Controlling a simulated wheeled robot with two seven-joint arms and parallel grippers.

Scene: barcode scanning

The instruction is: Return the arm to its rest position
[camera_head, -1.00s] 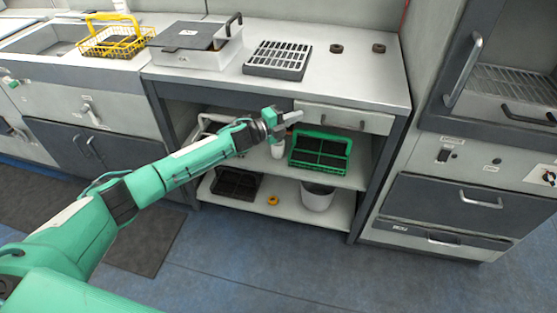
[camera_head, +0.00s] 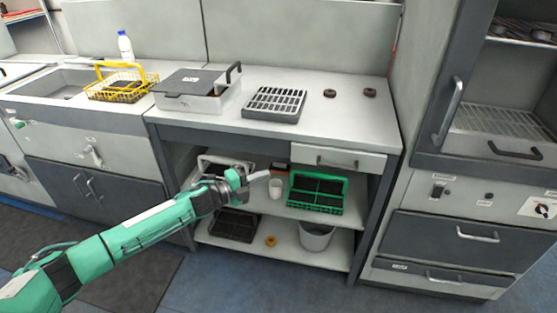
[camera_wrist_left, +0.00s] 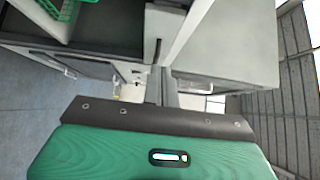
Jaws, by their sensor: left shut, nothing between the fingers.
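My left arm (camera_head: 130,232) reaches in from the lower left in the head view. Its gripper (camera_head: 262,175) is shut and empty, in front of the open shelf under the counter, left of the green crate (camera_head: 317,190). In the left wrist view my green wrist housing fills the lower part, and the fingertips cannot be made out there. My right gripper is in neither view.
The counter (camera_head: 345,125) above carries a dark slotted rack (camera_head: 274,103) and a grey box with a dark lid (camera_head: 190,84). The lower shelf holds a dark crate (camera_head: 234,225) and a white bucket (camera_head: 316,236). The blue floor (camera_head: 240,285) in front is clear.

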